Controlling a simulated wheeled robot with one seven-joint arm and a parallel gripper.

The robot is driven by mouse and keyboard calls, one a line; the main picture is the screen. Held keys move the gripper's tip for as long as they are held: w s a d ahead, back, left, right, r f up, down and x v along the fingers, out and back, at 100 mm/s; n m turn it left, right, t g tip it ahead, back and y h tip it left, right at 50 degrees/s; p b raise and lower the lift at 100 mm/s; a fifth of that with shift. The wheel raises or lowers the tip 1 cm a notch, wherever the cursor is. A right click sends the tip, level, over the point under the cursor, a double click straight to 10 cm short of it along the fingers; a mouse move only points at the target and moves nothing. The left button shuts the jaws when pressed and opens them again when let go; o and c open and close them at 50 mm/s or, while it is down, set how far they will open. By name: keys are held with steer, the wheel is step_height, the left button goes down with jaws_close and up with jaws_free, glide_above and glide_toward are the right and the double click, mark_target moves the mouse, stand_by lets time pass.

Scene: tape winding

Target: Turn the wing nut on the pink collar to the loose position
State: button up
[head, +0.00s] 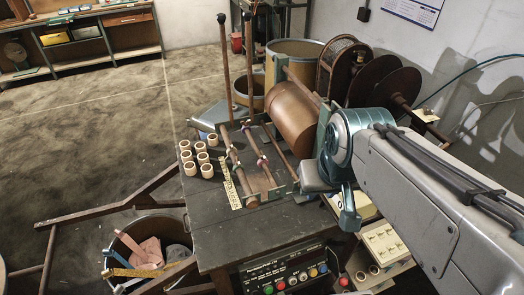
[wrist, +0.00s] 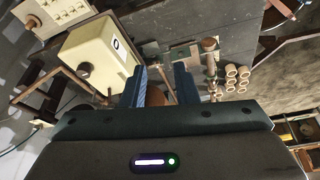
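On the winding bench (head: 235,225), two parallel brown rods run across a low frame. Pale collars (head: 233,150) sit on the left rod. My gripper (head: 349,222) hangs to the right of the rods, above the bench's right edge and apart from the collars. In the wrist view my gripper (wrist: 161,78) has its two fingers apart with nothing held between them. I cannot pick out the pink collar there.
Several cardboard cores (head: 196,160) stand left of the rods beside a yellow ruler (head: 230,185). A large brown drum (head: 293,117) and upright posts (head: 225,75) stand behind. A button panel (head: 290,275) is at the front. The bench's front left is clear.

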steer(key=w+a+r+n+g+b, duration=0.1)
steer(key=w+a+b, duration=0.1)
steer(key=w, duration=0.6)
steer(key=w+a+r+g+b, duration=0.1)
steer(key=w+b, duration=0.1)
steer(key=w, duration=0.5)
steer(key=n+g+b, duration=0.2)
steer(key=b, duration=0.1)
glide_above(263, 156)
steer(key=w, duration=0.3)
step_height(263, 156, down, 7)
steer(key=f, duration=1.3)
steer(key=shift+s+a+f+p, duration=0.2)
steer(key=shift+s+f+p, duration=0.05)
steer(key=shift+p, duration=0.05)
jaws_close()
